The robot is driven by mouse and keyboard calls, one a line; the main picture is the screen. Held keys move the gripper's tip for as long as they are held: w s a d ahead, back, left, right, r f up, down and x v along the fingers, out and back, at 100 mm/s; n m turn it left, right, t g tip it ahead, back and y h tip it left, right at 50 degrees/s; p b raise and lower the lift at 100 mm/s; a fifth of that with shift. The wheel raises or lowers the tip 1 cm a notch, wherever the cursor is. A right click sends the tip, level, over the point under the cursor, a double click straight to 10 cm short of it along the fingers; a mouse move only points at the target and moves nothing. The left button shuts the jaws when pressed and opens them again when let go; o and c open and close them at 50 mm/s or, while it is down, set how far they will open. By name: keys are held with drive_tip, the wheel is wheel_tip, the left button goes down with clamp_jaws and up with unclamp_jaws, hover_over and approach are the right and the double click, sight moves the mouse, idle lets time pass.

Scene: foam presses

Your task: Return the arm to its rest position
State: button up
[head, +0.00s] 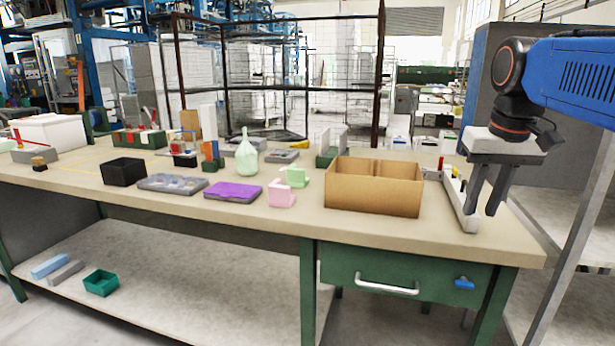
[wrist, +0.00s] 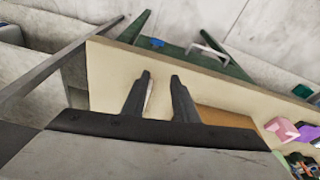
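My gripper (head: 484,205) hangs with its fingers down at the right end of the workbench (head: 285,223), in front of the blue arm (head: 575,80). In the wrist view, my gripper (wrist: 160,78) shows two dark fingers set apart with a gap between them and nothing held. In the head view a pale angled rail (head: 460,203) stands on the bench behind and beside the fingers. I cannot tell how high the fingertips are above the bench.
An open cardboard box (head: 375,190) stands left of my gripper. Pink (head: 281,195) and green (head: 296,177) blocks, a purple pad (head: 233,191), a glass bottle (head: 246,158) and a black bin (head: 124,172) stand further left. A metal post (head: 572,240) rises right of the bench.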

drive_tip(key=s+a+f+t, duration=0.1)
drive_tip(key=s+a+f, duration=0.1)
drive_tip(key=s+f, duration=0.5)
drive_tip(key=s+a+f+n+t, duration=0.1)
drive_tip(key=s+f, duration=0.7)
drive_tip(key=f, duration=0.8)
drive_tip(key=shift+s+a, duration=0.2)
drive_tip(key=shift+a, duration=0.7)
